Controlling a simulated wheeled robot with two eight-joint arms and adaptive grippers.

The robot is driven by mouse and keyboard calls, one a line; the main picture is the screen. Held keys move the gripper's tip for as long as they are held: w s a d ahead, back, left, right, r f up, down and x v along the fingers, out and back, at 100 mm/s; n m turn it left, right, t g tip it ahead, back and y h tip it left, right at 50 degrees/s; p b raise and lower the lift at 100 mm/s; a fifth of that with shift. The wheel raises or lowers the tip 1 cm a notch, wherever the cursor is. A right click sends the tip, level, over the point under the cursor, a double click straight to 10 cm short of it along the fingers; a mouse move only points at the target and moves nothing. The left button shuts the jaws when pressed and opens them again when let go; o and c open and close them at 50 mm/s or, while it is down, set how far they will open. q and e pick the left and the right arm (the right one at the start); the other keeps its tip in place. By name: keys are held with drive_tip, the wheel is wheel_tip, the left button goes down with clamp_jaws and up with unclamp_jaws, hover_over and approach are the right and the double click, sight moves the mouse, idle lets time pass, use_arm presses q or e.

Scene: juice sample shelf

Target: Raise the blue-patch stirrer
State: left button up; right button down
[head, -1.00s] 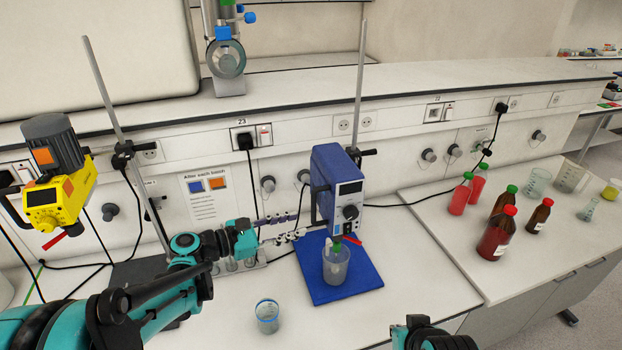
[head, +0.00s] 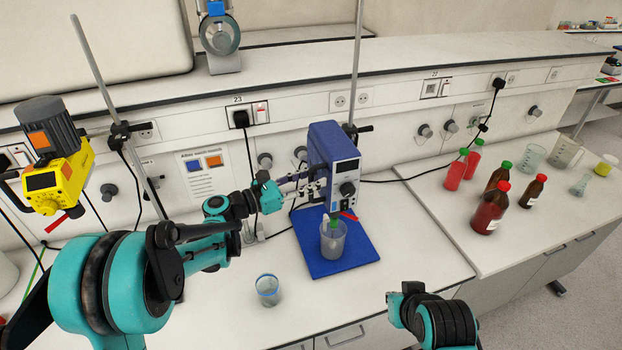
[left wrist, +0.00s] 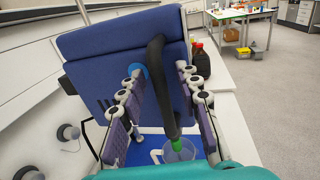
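The blue stirrer (head: 333,150) hangs on a clamp on an upright rod (head: 356,70), above a beaker (head: 333,240) on a blue base (head: 310,262). A green part shows at the beaker's mouth, and a red lever (head: 348,216) is close by. My left gripper (head: 312,185) is at the stirrer's left side. In the left wrist view its two fingers (left wrist: 162,105) are apart, with the stirrer's black handle (left wrist: 160,85) between them; a gap shows on both sides.
A yellow stirrer (head: 58,170) with an orange patch hangs on another rod at left. A small glass beaker (head: 268,290) stands in front of the blue base. Bottles (head: 490,210) and glassware stand on the right bench. A wall sign (head: 205,175) shows blue and orange squares.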

use_arm(q)
clamp_jaws()
drive_tip(key=shift+r, duration=0.1)
wheel_tip(320, 180, up, 17)
drive_tip(key=p, duration=0.8)
drive_tip(key=shift+r+p, duration=0.15)
drive_tip(key=shift+p, duration=0.15)
drive_tip(key=shift+w+a+r, duration=0.1)
unclamp_jaws()
